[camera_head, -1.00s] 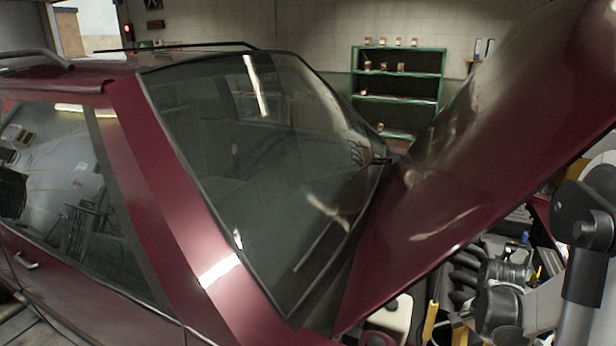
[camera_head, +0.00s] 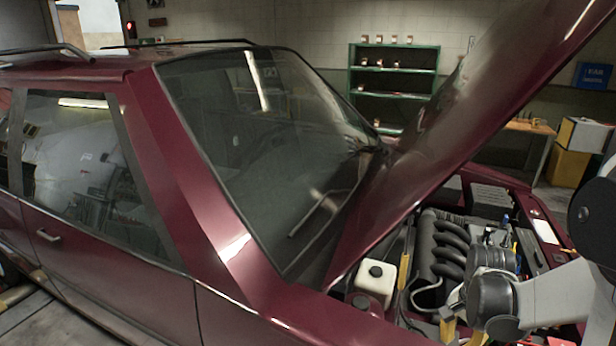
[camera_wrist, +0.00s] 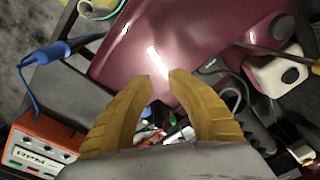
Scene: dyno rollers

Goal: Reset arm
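My gripper shows in the wrist view (camera_wrist: 160,82) as two yellow-brown curved fingers. The fingertips are apart with a gap between them, and nothing is held. Behind the gap is the dark red body of the car, with a bright reflection on it. In the head view my arm (camera_head: 540,298) reaches in from the right edge, in front of the engine bay (camera_head: 440,255). Yellow finger parts (camera_head: 447,328) show low in that view; the fingertips cannot be made out there.
A red RPM meter (camera_wrist: 42,145) with a blue clip (camera_wrist: 48,68) lies close left of my fingers. A white reservoir (camera_head: 375,277) stands in the engine bay. The raised hood (camera_head: 480,110) hangs over the bay. A green shelf (camera_head: 393,95) and yellow boxes (camera_head: 575,150) stand behind.

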